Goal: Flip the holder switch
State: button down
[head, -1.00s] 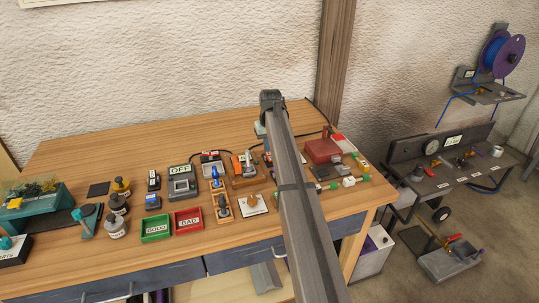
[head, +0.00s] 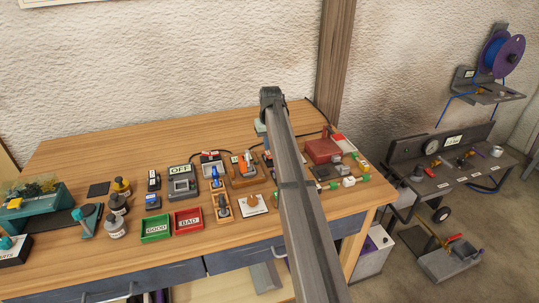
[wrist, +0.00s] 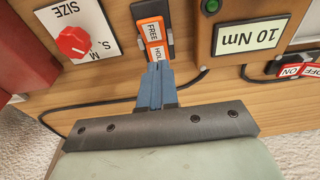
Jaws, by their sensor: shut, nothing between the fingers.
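The holder switch (wrist: 154,36) shows at the top centre of the wrist view. It is a dark plate with an orange-edged white rocker, whose printing reads FREE and, partly covered, HOL. My gripper (wrist: 157,68) is shut and empty, its blue-grey fingers together. Its tips overlap the HOL end of the rocker in the picture; I cannot tell whether they touch it. In the head view the switch cannot be made out, and my arm hides my fingertips.
In the wrist view, a red SIZE knob (wrist: 73,41) stands left of the switch and a 10 Nm display (wrist: 248,38) right of it. A red ON/OFF switch (wrist: 299,70) is farther right. A dark cable (wrist: 85,103) runs along the wood. Several trays and tools crowd the bench (head: 95,150).

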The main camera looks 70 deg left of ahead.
aim_at(268, 153)
notch_tip(268, 153, up, 5)
jog(key=shift+r, duration=0.2)
dwell(0.6)
dwell(0.4)
